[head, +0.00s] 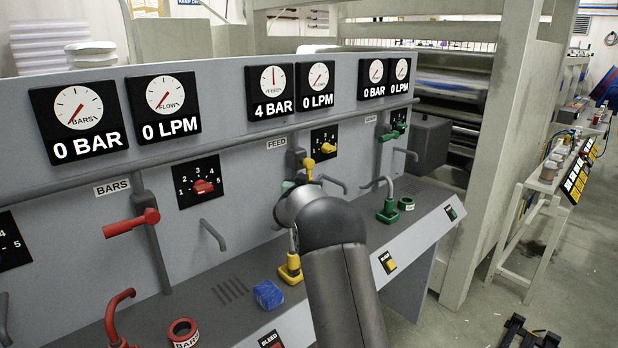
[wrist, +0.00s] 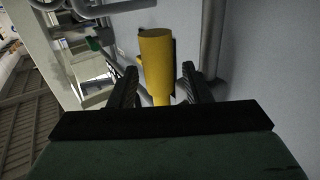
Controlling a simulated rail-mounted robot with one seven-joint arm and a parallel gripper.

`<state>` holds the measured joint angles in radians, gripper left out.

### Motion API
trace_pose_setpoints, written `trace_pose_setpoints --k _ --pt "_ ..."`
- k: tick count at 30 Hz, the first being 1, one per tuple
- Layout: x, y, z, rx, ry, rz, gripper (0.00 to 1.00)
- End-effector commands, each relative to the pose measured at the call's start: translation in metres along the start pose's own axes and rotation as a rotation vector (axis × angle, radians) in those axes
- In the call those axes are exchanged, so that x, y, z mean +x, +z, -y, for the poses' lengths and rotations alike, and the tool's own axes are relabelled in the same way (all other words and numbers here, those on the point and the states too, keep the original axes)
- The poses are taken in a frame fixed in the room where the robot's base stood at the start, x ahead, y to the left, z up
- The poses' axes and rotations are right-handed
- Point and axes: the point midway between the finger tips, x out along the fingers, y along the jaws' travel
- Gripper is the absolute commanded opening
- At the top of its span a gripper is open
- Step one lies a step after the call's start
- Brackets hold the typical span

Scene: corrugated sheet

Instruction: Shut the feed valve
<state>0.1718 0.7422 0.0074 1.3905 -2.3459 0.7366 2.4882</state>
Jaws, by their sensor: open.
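The feed valve has a yellow handle (head: 308,166) on the grey panel, below and right of the FEED label (head: 276,143). My arm covers part of that area in the head view. In the wrist view, the yellow handle (wrist: 157,58) stands between the two black fingers of my gripper (wrist: 160,72). The gripper is open, with a visible gap on each side of the handle. How deep the handle sits between the fingers is unclear. The feed pressure gauge (head: 270,80) reads 4 BAR, and the flow gauge (head: 315,80) beside it reads 0 LPM.
A red valve handle (head: 131,223) sticks out at left, and a red selector (head: 203,187) is above it. A yellow selector (head: 326,147) is close by. A yellow-based fitting (head: 290,270), a blue block (head: 267,294) and a green fitting (head: 388,211) stand on the ledge.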

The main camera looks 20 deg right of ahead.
Motion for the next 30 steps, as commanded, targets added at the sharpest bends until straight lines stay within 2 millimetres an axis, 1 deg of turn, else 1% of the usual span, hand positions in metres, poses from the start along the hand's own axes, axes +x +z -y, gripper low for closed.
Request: trace_pose_setpoints --k 7,8,9,12,23,26,30 --pt "0.001 0.001 0.0 0.0 0.0 0.0 0.44" --pt "0.001 0.001 0.0 0.0 0.0 0.0 0.36" --pt "0.001 0.001 0.0 0.0 0.0 0.001 0.25" --pt "0.001 0.001 0.0 0.0 0.0 0.001 0.0" --pt "-0.002 0.005 0.003 0.016 -0.004 0.021 0.0" --pt "-0.004 0.007 0.007 0.034 -0.008 0.043 0.0" --pt "-0.011 0.007 0.018 0.067 -0.021 0.09 0.0"
